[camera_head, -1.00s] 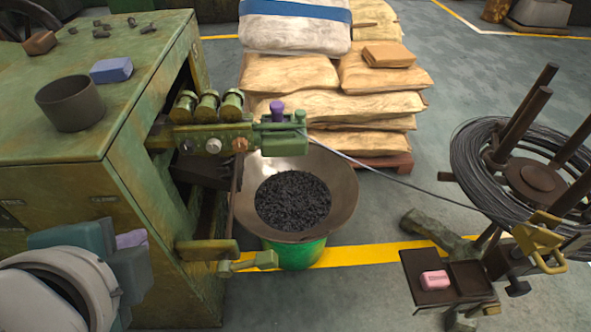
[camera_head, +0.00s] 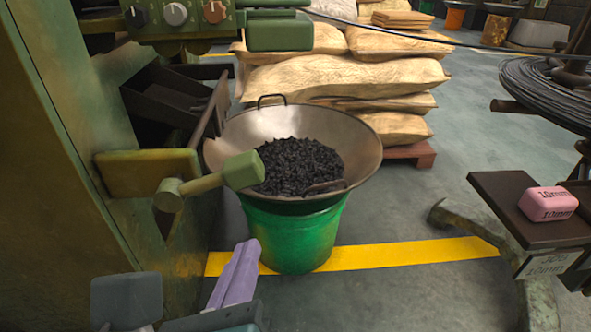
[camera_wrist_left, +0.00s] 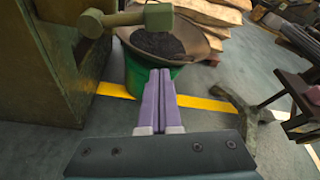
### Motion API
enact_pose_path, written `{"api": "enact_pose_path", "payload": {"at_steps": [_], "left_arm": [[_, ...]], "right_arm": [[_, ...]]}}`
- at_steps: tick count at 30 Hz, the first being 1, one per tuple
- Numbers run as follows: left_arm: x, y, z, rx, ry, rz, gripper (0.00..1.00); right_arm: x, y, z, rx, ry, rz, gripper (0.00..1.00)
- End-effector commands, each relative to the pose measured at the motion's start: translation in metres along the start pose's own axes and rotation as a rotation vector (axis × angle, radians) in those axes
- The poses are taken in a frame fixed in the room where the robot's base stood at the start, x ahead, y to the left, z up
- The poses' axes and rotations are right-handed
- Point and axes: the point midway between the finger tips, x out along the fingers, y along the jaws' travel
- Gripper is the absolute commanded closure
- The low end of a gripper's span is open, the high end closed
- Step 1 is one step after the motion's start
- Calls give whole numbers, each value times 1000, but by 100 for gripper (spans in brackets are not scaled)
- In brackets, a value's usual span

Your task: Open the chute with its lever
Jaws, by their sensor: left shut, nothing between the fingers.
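The chute lever (camera_head: 212,181) is a green-handled bar on a round pivot at the side of the green machine, beside a worn yellow-green block (camera_head: 148,172). The lever also shows at the top of the left wrist view (camera_wrist_left: 128,19). A dark chute (camera_head: 175,95) sits in the machine's opening above the lever, its inside partly hidden. My left gripper (camera_head: 246,248) has pale purple fingers, closed together and empty, below and in front of the lever handle, apart from it. Its fingers also show in the left wrist view (camera_wrist_left: 160,80). My right gripper is not in view.
A wide metal pan (camera_head: 365,150) of dark pieces stands on a green bucket (camera_head: 295,240) right beside the lever. Stacked sacks (camera_head: 345,75) lie behind. At the right are a dark tray (camera_head: 510,215) with a pink block (camera_head: 550,203) and a wire coil (camera_head: 540,90). Floor in front is clear.

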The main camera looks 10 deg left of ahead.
Motion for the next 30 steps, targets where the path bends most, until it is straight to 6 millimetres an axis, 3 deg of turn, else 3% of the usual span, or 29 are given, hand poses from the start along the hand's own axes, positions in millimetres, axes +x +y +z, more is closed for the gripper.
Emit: {"api": "enact_pose_path", "payload": {"at_steps": [1, 12, 17, 30], "left_arm": [[3, 1, -8, 15, -2, -7, 100], [2, -1, -6, 28, -3, -13, 100], [12, -1, -8, 27, -4, -14, 100], [100, -1, -10, 25, -6, -12, 100]], "right_arm": [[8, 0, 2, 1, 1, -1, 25], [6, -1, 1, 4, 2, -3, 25], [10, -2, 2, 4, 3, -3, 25], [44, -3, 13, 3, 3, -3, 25]]}}
